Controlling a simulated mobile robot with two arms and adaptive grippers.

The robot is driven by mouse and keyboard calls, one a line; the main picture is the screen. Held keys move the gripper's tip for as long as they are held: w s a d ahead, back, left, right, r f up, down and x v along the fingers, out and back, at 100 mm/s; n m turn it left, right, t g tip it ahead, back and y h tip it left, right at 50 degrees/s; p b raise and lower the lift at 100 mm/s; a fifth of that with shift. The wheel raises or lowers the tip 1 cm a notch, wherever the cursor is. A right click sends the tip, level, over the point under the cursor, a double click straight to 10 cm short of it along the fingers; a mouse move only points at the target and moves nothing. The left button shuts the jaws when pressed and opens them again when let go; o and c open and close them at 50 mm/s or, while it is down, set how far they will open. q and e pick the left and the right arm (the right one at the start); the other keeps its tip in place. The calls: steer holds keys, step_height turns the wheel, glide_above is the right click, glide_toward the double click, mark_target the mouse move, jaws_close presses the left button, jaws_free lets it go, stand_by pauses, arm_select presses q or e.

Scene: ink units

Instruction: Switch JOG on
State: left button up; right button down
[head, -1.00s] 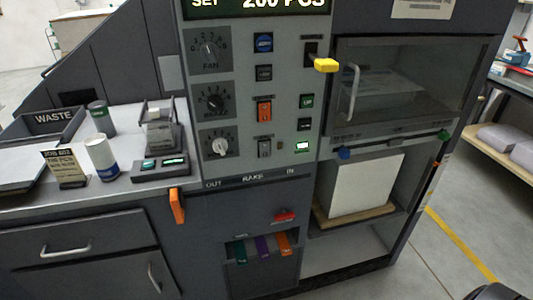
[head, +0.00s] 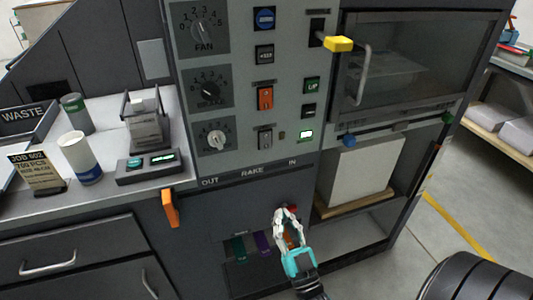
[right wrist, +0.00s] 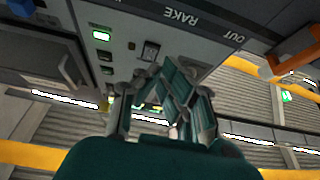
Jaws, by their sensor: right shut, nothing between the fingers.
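The grey control panel (head: 235,130) carries the switches, but I cannot read a JOG label on any of them. An orange rocker switch (head: 265,98) sits mid-panel, and a grey rocker switch (head: 265,139) sits below it. The grey rocker also shows upside down in the right wrist view (right wrist: 150,51). My right gripper (head: 287,213) is shut and empty, below the panel in front of the lower cabinet, apart from the switches. In the right wrist view its fingers (right wrist: 165,98) point up toward the panel's lower edge. My left gripper is not in view.
A yellow lever (head: 338,44) and a door handle (head: 363,75) stick out right of the panel. An orange handle (head: 170,208) juts out at lower left. Green, purple and orange tabs sit behind the right gripper. A lit green button (head: 306,135) is beside the grey rocker.

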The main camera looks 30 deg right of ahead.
steer(key=shift+m+t+h, duration=0.4)
steer(key=shift+t+h, duration=0.2)
steer(key=shift+h, duration=0.2)
steer(key=r, duration=0.1)
steer(key=s+r, duration=0.1)
steer(key=r, duration=0.1)
steer(key=d+r, duration=0.1)
steer(key=r, duration=0.1)
steer(key=shift+s, duration=0.15)
steer(key=p, duration=0.3)
glide_toward(268, 137)
step_height(268, 137, up, 4)
steer(key=w, duration=0.2)
steer(key=w+d+f, duration=0.1)
steer(key=w, duration=0.1)
steer(key=shift+s, duration=0.1)
